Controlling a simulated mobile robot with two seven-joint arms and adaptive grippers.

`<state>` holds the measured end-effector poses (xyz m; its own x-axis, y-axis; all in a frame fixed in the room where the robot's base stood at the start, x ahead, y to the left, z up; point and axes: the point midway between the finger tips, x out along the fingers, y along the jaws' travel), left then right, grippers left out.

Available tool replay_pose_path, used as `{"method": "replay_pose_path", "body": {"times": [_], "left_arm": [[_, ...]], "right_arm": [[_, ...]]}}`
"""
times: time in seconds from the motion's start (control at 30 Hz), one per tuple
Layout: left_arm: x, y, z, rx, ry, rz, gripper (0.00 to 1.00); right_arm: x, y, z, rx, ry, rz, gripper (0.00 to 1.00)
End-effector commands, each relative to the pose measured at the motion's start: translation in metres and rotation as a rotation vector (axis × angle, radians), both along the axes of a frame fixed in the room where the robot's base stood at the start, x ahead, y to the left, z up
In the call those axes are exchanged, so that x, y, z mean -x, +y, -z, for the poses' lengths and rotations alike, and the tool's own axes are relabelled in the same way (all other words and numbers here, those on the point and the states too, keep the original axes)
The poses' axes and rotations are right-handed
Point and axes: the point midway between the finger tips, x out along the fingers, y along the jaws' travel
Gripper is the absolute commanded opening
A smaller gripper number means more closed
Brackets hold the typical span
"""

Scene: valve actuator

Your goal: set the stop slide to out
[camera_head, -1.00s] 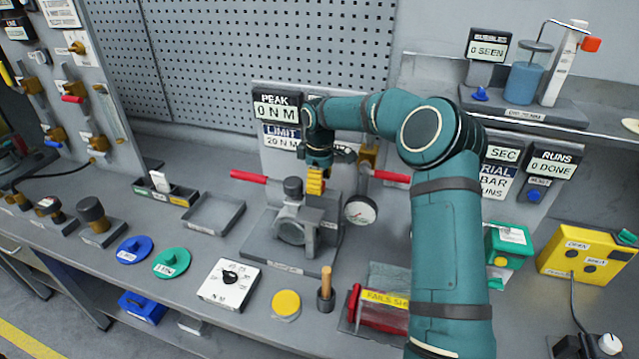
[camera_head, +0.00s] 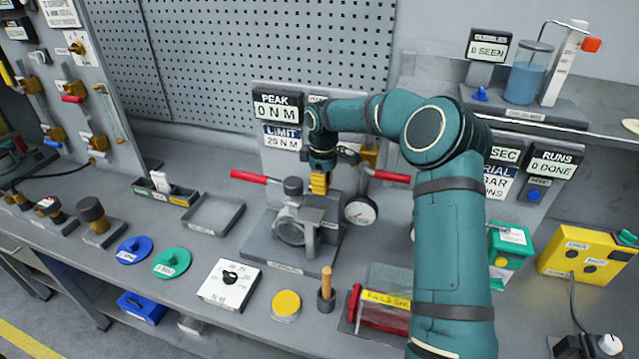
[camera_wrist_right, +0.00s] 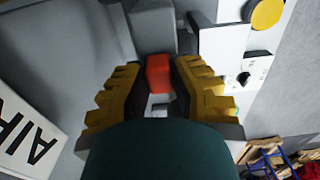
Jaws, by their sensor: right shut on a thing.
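My right gripper (camera_head: 319,184) reaches down onto the grey valve actuator fixture (camera_head: 293,228) at the middle of the bench. In the right wrist view, its yellow ribbed fingers (camera_wrist_right: 158,85) are shut on a small red-orange block (camera_wrist_right: 158,72), which I take to be the stop slide's grip. The fingers and arm hide the slide in the head view, so I cannot read whether it is in or out. My left gripper is not in view.
Red handles stand left (camera_head: 249,177) and right (camera_head: 392,176) of my gripper. A round dial gauge (camera_head: 360,210) is close on its right. An empty grey tray (camera_head: 213,215) lies to the left. A white selector box (camera_head: 229,284) and yellow disc (camera_head: 286,304) sit in front.

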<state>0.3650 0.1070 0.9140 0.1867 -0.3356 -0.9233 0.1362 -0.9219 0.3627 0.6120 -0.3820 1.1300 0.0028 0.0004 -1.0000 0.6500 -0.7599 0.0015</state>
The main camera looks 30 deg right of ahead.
Motion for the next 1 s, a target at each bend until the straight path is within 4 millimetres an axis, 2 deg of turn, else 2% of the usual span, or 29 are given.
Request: {"method": "replay_pose_path", "body": {"times": [0.13,0.37,0.4,0.47,0.5,0.83,1.0], "left_arm": [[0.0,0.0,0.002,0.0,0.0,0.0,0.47],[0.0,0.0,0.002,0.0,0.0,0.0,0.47],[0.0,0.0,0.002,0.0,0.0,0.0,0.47],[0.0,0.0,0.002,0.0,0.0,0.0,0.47],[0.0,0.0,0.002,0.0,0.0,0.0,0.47],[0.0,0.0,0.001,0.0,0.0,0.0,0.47],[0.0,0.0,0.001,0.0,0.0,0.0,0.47]], "right_arm": [[0.016,-0.013,0.003,0.001,0.007,0.002,0.0],[0.016,-0.012,0.003,-0.001,0.008,0.001,0.0],[0.016,-0.012,0.004,-0.001,0.008,0.001,0.32],[0.016,-0.012,0.003,0.0,0.008,0.001,0.53],[0.016,-0.012,0.003,-0.001,0.007,0.001,0.55],[0.015,-0.013,-0.001,0.001,0.003,0.001,0.55],[0.014,-0.013,-0.022,0.004,0.0,0.001,0.55]]}}
